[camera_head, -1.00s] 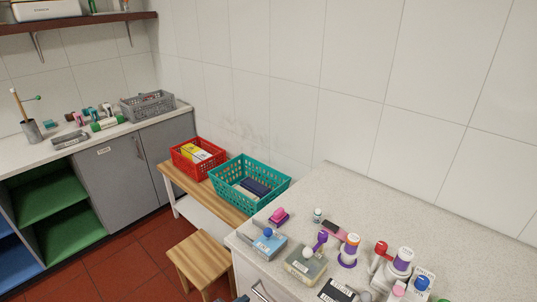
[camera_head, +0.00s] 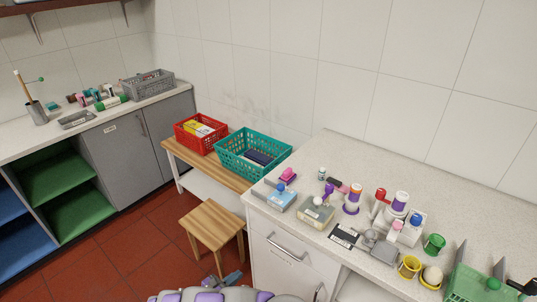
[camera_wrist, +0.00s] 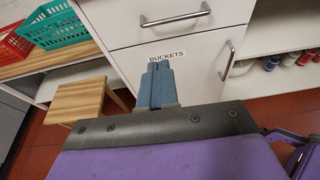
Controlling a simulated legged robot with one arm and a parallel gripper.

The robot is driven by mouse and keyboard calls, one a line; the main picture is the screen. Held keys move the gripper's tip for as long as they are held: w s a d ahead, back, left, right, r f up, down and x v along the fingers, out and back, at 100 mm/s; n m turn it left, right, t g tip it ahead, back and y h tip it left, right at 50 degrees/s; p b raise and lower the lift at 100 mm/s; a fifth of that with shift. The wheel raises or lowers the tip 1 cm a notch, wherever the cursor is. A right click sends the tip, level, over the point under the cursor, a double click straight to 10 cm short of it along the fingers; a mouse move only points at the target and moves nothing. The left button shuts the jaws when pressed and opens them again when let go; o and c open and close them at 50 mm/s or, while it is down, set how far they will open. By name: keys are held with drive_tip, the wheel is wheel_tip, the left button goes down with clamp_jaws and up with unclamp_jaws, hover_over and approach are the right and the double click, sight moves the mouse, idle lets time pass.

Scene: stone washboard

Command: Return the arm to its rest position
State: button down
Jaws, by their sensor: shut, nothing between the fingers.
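My gripper (camera_wrist: 157,72) shows in the wrist view as two blue-grey fingers pressed together, with nothing between them. It points at the white drawer cabinet (camera_wrist: 180,62), just below the "BUCKETS" label. In the head view my gripper (camera_head: 232,277) is low at the bottom edge, beside the wooden stool (camera_head: 212,222) and in front of the cabinet. Part of my purple and grey body shows below it.
A teal basket (camera_head: 232,160) and a red basket (camera_head: 184,142) stand on a wooden bench (camera_head: 178,155). The speckled counter (camera_head: 350,155) at right holds stamps, tape and cups. Drawer handles (camera_head: 287,247) stick out. Red floor (camera_head: 150,245) is open left of the stool.

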drive_tip(key=w+d+r+m+g+h, duration=0.2)
drive_tip(key=w+d+r+m+g, duration=0.15)
drive_tip(key=d+r, duration=0.45)
drive_tip(key=w+d+r+m+g+h, duration=0.25)
drive_tip(key=d+r+m, duration=0.25)
drive_tip(key=d+r, duration=0.3)
drive_tip(key=s+d+r+m+g, duration=0.6)
drive_tip(key=s+d+r+m, duration=0.5)
drive_tip(key=d, duration=0.3)
drive_tip(key=s+d+r+m+g+y, duration=0.1)
drive_tip(key=s+d+r+m+y, duration=0.15)
drive_tip(key=s, duration=0.35)
drive_tip(key=s+d+r+m+g+y, duration=0.1)
drive_tip(key=s+r+m+g+y, duration=0.15)
drive_tip(key=s, duration=0.25)
drive_tip(key=s+a+m+t+y, duration=0.1)
drive_tip(key=s+a+y, duration=0.3)
drive_tip(key=s, duration=0.4)
drive_tip(key=s+a+m+t+y, duration=0.1)
drive_tip(key=s+a+y, duration=0.3)
drive_tip(key=s, duration=0.4)
drive_tip(key=shift+a+m+y, duration=0.35)
drive_tip(key=shift+a+m, duration=0.4)
drive_tip(key=shift+a, duration=0.1)
